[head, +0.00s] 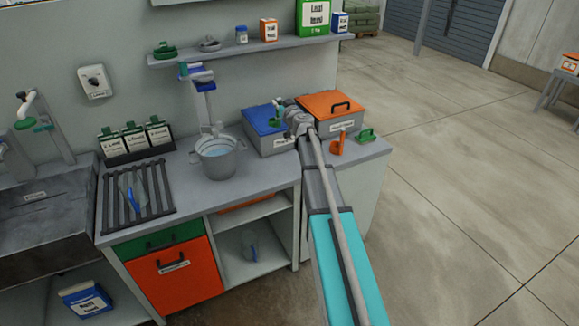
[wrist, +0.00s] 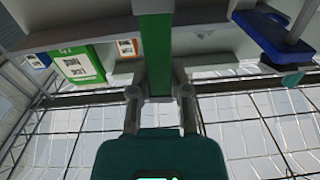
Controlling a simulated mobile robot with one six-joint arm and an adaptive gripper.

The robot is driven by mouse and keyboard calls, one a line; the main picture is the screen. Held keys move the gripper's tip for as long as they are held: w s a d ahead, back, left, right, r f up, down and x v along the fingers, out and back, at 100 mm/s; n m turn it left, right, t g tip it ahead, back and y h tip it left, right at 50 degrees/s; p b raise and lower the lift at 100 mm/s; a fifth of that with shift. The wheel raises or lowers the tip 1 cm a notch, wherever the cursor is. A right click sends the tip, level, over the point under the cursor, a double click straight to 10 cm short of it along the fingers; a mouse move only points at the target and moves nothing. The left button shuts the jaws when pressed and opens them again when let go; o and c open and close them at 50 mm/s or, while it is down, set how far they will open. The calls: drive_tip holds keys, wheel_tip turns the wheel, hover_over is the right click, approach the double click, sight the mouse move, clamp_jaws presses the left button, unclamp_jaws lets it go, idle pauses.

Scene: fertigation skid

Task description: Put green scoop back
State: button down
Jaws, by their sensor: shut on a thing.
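My gripper (wrist: 160,92) is shut on a green bar-like piece, seemingly the handle of the green scoop (wrist: 156,50), which stands up between the two fingers in the wrist view. The scoop's bowl cannot be made out. A green rest-like item (head: 367,135) sits at the counter's right end, beside an upright orange scoop-like item (head: 338,141).
The blue-lidded bin (head: 263,127) and orange-lidded bin (head: 330,105) stand on the counter. A steel bucket (head: 217,158) is left of them. The wall shelf (head: 255,50) carries a green box (head: 313,17), smaller packs and a green item (head: 165,49). Counter front middle is clear.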

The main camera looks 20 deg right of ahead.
drive_tip(key=shift+d, duration=0.15)
drive_tip(key=shift+s+f+b, duration=0.25)
drive_tip(key=shift+s+b, duration=0.05)
drive_tip(key=shift+s, duration=0.05)
drive_tip(key=s+a+f+b, duration=0.2)
drive_tip(key=s+f+b, duration=0.7)
drive_tip(key=s, duration=0.1)
drive_tip(key=shift+s+a+f+h+b, duration=0.2)
drive_tip(key=shift+a+f+h+b, duration=0.1)
drive_tip(key=shift+f+b, duration=0.05)
drive_tip(key=w+d+f+b, duration=0.7)
drive_tip(key=w+f+b, duration=0.2)
drive_tip(key=w, duration=0.2)
drive_tip(key=shift+w, duration=0.1)
idle(0.4)
